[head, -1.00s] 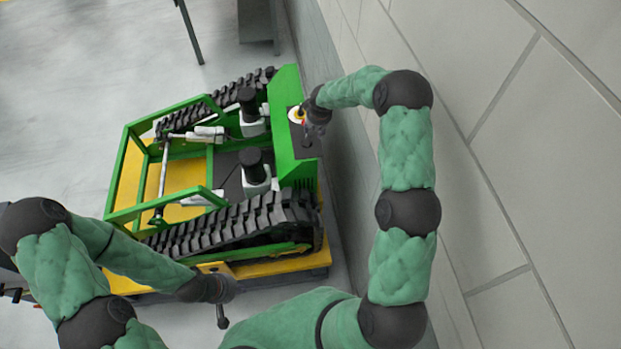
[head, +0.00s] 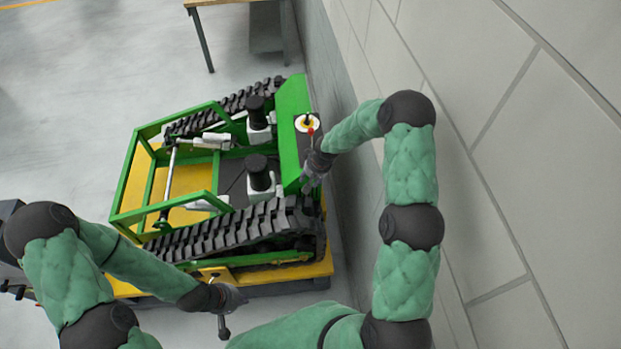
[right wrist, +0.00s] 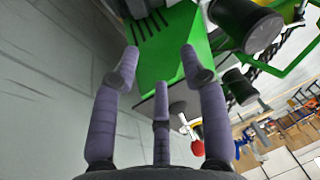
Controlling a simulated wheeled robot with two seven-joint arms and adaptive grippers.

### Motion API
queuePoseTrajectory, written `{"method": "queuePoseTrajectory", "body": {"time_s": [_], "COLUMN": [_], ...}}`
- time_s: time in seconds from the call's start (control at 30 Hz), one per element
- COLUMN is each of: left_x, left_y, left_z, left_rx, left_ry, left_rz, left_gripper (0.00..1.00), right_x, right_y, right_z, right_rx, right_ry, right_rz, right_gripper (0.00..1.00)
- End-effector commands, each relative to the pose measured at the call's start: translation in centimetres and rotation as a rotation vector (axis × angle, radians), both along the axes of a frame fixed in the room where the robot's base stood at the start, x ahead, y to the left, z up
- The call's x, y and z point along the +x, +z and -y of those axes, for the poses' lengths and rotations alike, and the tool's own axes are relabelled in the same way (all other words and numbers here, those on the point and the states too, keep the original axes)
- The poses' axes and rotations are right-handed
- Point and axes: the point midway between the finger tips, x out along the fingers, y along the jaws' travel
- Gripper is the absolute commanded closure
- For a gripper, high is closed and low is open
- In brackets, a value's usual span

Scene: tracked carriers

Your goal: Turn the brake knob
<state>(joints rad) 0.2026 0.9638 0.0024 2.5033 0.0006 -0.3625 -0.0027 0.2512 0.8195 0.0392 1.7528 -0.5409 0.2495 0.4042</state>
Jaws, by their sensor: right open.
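A small red knob (head: 310,131) shows by a white and yellow round plate (head: 307,122) on the carrier's green end panel (head: 290,100). In the right wrist view a red ball-shaped knob (right wrist: 197,148) shows beside the right-hand finger; which knob is the brake is not labelled. My right gripper (head: 310,183) is at the panel's near end, below the plate in the head view. Its three fingers are spread, with nothing between them (right wrist: 160,75). My left gripper (head: 232,298) is by the carrier's near side; its fingers are too small to read.
The tracked carrier has a green frame (head: 125,190), black tracks (head: 235,228) and a yellow base (head: 318,262). A grey wall (head: 480,190) runs close along the right. A table (head: 205,40) stands at the back. The floor at left (head: 60,110) is clear.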

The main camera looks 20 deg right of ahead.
Motion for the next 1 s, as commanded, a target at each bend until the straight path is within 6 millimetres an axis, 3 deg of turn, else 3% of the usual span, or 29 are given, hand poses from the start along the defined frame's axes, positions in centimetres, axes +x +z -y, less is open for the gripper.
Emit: {"method": "queuePoseTrajectory", "body": {"time_s": [0.4,0.53,0.67,0.77,0.8,0.9,1.0], "left_x": [0.0,0.0,0.0,0.0,0.0,0.0,0.0], "left_y": [0.0,-0.3,-1.3,-3.0,-4.0,-6.8,-9.2], "left_z": [0.0,0.0,0.0,0.0,0.0,0.0,0.0], "left_rx": [0.000,0.000,0.000,0.000,0.000,0.000,0.000], "left_ry": [0.000,0.000,0.000,0.000,0.000,0.000,0.000], "left_rz": [0.000,0.000,0.000,0.000,0.000,0.000,-0.001], "left_gripper": [1.00,1.00,1.00,1.00,1.00,1.00,1.00], "right_x": [-0.3,-1.9,-7.0,-12.8,-15.2,-19.8,-22.8], "right_y": [-0.2,-1.6,-5.5,-9.3,-10.9,-14.3,-16.9], "right_z": [-0.3,-1.5,-5.0,-8.4,-9.6,-11.6,-12.6], "right_rx": [0.006,0.032,0.105,0.170,0.191,0.217,0.224], "right_ry": [0.001,0.007,0.020,0.017,0.012,0.003,-0.002], "right_rz": [-0.003,-0.022,-0.072,-0.121,-0.141,-0.173,-0.196], "right_gripper": [0.56,0.56,0.56,0.56,0.56,0.56,0.56]}}
